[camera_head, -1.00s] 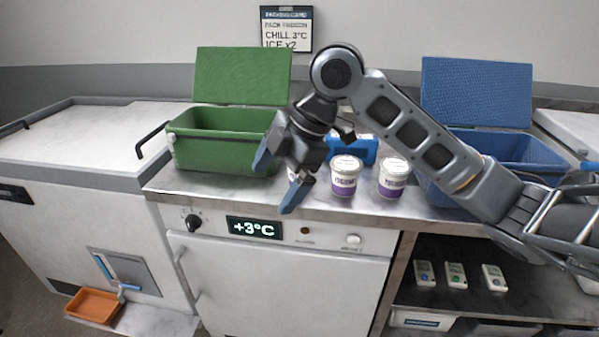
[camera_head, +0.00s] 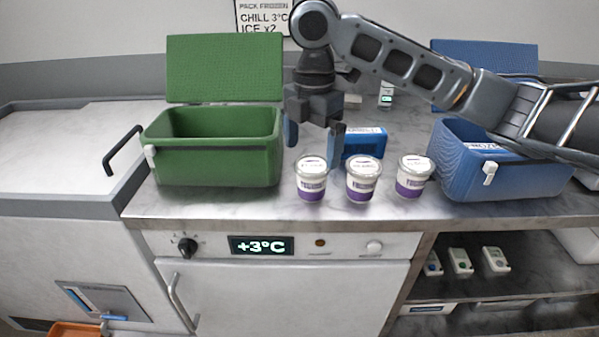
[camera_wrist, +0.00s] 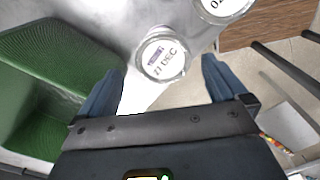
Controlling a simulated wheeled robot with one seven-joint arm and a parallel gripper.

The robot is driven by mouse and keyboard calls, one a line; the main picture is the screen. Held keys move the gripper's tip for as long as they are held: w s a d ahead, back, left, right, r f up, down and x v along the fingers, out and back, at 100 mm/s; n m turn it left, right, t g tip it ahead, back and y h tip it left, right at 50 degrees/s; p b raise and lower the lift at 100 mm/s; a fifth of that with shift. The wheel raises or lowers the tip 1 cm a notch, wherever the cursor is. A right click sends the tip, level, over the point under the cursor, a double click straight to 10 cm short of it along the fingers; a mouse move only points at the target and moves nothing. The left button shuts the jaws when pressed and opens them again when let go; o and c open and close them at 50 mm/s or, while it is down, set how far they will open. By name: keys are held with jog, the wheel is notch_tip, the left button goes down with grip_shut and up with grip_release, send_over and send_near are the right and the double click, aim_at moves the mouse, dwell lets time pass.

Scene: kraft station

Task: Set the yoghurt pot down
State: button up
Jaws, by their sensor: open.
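Three white yoghurt pots with purple bands stand upright in a row on the steel counter (camera_head: 400,212): the left pot (camera_head: 311,183), the middle pot (camera_head: 362,184) and the right pot (camera_head: 411,180). My gripper (camera_head: 314,140) points down just above the left pot, its fingers spread and empty. In the wrist view a pot's round printed lid (camera_wrist: 163,57) shows between and beyond the open fingertips (camera_wrist: 163,72), apparently free of both. Another lid (camera_wrist: 225,6) is cut by the top edge.
An open green cool box (camera_head: 215,165) stands close left of the pots, its lid raised. An open blue box (camera_head: 500,180) stands at right, partly behind my arm. A blue pack (camera_head: 364,142) lies behind the pots. The counter's front strip is clear.

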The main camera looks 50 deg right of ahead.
aim_at(312, 164)
jog(key=f, duration=0.7)
jog(key=shift+s+a+f+p, duration=0.1)
jog(key=shift+s+f+p, duration=0.1)
jog(key=shift+p, duration=0.1)
jog(key=shift+c, duration=0.3)
jog(key=c, duration=1.1)
